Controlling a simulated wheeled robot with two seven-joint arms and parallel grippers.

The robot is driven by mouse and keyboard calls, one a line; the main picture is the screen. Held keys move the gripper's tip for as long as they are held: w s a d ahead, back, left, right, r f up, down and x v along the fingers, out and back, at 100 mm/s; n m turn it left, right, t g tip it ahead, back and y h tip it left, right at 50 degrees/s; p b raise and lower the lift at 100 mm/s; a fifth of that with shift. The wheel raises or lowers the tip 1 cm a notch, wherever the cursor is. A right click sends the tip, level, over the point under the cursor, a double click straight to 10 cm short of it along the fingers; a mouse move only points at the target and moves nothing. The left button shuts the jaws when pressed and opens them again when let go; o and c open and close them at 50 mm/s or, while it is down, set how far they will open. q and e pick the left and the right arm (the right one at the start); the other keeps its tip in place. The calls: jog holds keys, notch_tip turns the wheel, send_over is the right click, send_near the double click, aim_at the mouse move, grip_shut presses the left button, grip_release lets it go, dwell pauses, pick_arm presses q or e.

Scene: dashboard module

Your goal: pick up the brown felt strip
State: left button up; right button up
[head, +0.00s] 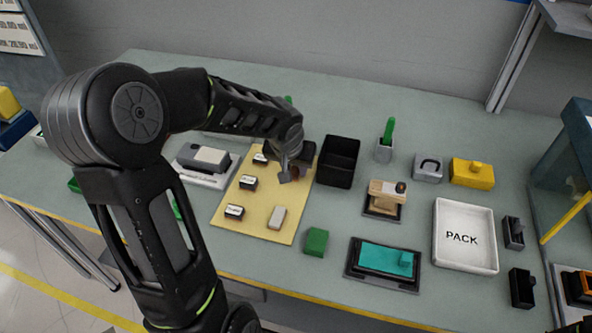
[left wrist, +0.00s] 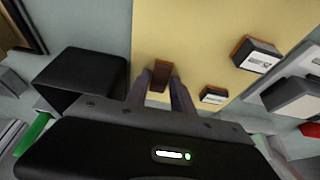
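The brown felt strip (left wrist: 161,76) shows in the left wrist view as a small dark brown piece over the yellow mat (left wrist: 200,30). My left gripper (left wrist: 160,80) has one finger on each side of it, with the fingertips close to its edges. The fingers look apart; I cannot make out firm contact. In the head view my left gripper (head: 290,174) points down over the upper right part of the mat (head: 262,225), and the strip (head: 296,173) is partly hidden by it. My right gripper does not clearly show.
A black open bin (head: 338,162) stands just right of the mat. Labelled blocks (head: 248,183) and a grey block (head: 278,217) lie on the mat. A green block (head: 316,241), a teal-topped tray (head: 385,258) and a white PACK tray (head: 464,266) stand farther right.

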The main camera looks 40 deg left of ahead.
aim_at(295, 172)
pick_arm(q)
grip_shut()
dwell(0.3)
notch_tip(295, 172, up, 10)
dwell(0.5)
dwell(0.4)
